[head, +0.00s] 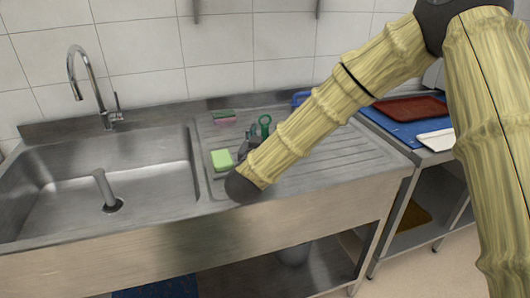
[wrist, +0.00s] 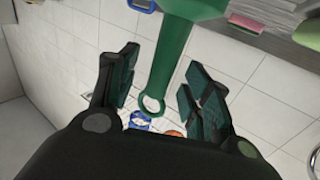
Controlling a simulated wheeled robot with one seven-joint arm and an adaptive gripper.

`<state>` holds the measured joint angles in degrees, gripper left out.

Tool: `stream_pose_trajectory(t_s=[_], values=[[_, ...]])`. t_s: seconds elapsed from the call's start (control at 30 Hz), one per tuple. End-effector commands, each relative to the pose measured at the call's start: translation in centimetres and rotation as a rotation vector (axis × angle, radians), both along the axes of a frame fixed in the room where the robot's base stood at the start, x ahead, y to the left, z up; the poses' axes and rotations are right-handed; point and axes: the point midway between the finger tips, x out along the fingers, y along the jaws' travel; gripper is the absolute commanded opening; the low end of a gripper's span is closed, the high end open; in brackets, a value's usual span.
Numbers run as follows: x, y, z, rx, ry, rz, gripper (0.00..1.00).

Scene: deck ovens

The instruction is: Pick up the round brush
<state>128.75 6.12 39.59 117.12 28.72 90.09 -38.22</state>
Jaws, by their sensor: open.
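The round brush is green, with a straight handle ending in a ring. In the wrist view its handle (wrist: 172,55) runs down between the two fingers of my open gripper (wrist: 163,85), with a gap showing on both sides. Its wider part is cut off at the top edge, so the bristles are hidden. In the head view the brush's green ring (head: 265,120) shows above the drainboard, just behind my gripper (head: 250,142). The arm and gripper hide most of the brush there.
A light green sponge (head: 221,160) lies left of my gripper. A pink and green sponge (head: 224,117) lies behind, near the wall. The sink basin (head: 150,183) is at left. The ribbed drainboard (head: 340,150) is clear at right. A red tray (head: 410,108) stands beyond.

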Motion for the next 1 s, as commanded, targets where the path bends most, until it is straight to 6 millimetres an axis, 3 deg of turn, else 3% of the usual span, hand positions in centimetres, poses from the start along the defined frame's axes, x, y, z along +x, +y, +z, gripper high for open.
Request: stream_pose_trajectory(t_s=[0.2,0.47,0.73,1.0], values=[[1.9,-0.4,0.1,0.002,0.0,-0.001,0.49],[2.0,-0.4,0.0,0.001,0.0,0.0,0.49],[2.0,-0.4,0.0,0.001,0.0,0.0,0.0],[2.0,-0.4,0.1,0.001,0.0,0.0,0.0]])
